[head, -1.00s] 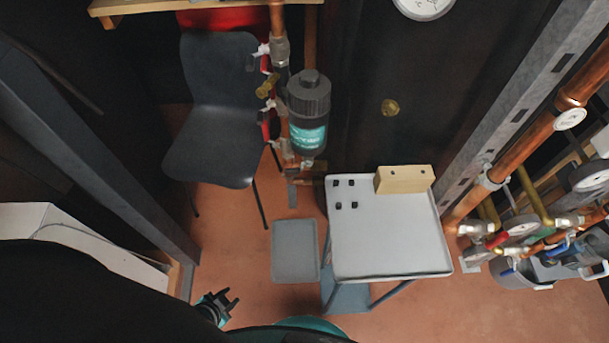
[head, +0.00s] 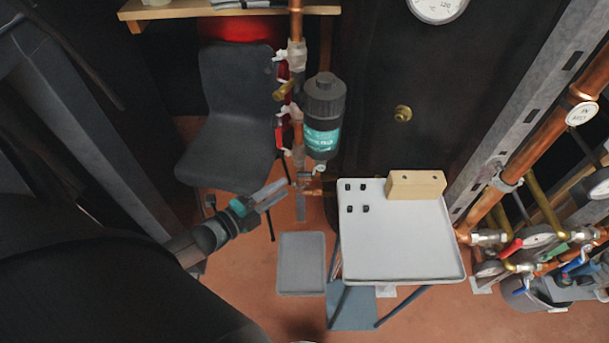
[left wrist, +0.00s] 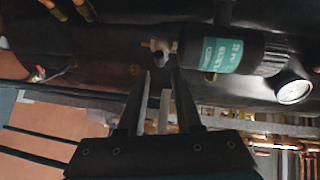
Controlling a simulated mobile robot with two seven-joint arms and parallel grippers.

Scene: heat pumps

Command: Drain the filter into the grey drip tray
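The filter (head: 325,118) is a dark canister with a teal label, mounted upright on the copper pipe in the head view. It also shows in the left wrist view (left wrist: 228,50), with a small pale valve fitting (left wrist: 160,45) at its end. The grey drip tray (head: 301,263) lies flat on the floor below, left of the white table. My left gripper (head: 278,190) is in front of the chair, below and left of the filter, apart from it. In the left wrist view its fingers (left wrist: 163,85) are parted with nothing held between them. My right gripper is not in view.
A white table (head: 400,240) with a wooden block (head: 415,184) and several small black pieces stands right of the tray. A dark chair (head: 235,110) is behind my left arm. Red-handled valves (head: 279,130) sit on the pipe left of the filter.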

